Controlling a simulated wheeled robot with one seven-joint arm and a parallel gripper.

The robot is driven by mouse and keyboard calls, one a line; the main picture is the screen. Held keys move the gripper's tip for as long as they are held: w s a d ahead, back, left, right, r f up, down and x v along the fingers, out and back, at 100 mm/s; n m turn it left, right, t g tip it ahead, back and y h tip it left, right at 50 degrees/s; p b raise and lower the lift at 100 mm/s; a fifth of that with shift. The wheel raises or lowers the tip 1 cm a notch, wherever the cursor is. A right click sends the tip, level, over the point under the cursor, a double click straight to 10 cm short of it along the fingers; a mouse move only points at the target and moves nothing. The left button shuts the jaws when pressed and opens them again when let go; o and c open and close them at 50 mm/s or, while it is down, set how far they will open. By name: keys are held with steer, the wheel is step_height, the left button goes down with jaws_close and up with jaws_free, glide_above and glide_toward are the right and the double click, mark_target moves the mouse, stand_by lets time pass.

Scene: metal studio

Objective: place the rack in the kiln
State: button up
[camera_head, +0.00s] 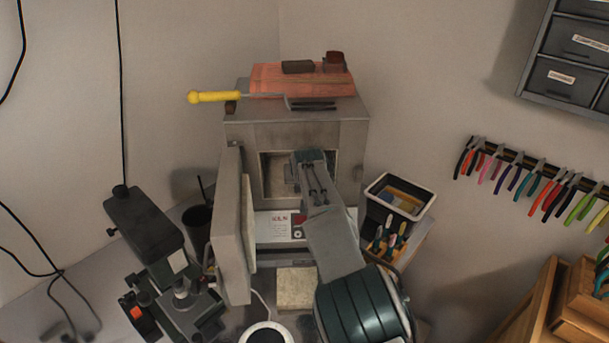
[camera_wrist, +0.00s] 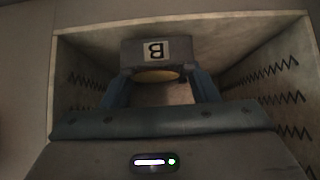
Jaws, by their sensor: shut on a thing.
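The kiln (camera_head: 295,137) stands on the bench with its door (camera_head: 231,225) swung open to the left. My gripper (camera_head: 297,172) is at the kiln's square opening, with its tips inside. In the wrist view my gripper (camera_wrist: 160,77) has its two blue fingers shut on the grey rack (camera_wrist: 132,55), which bears a label "B". The rack is inside the kiln chamber (camera_wrist: 85,55), between side walls with zigzag heating coils. Something yellowish shows just under the rack's label. Most of the rack's underside is hidden, so I cannot tell whether it touches the floor.
A yellow-handled tool (camera_head: 214,97) and a reddish slab (camera_head: 290,82) lie on top of the kiln. A microscope-like device (camera_head: 150,235) stands left of the door. A black bin (camera_head: 398,196) stands to the right. Pliers (camera_head: 530,180) hang on the wall.

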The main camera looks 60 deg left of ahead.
steer(key=shift+f, duration=0.15)
steer(key=o, duration=1.1)
steer(key=shift+c, duration=0.2)
steer(key=shift+r, duration=0.2)
steer(key=b+v, duration=0.5)
steer(key=v, duration=0.7)
steer(key=shift+d, duration=0.1)
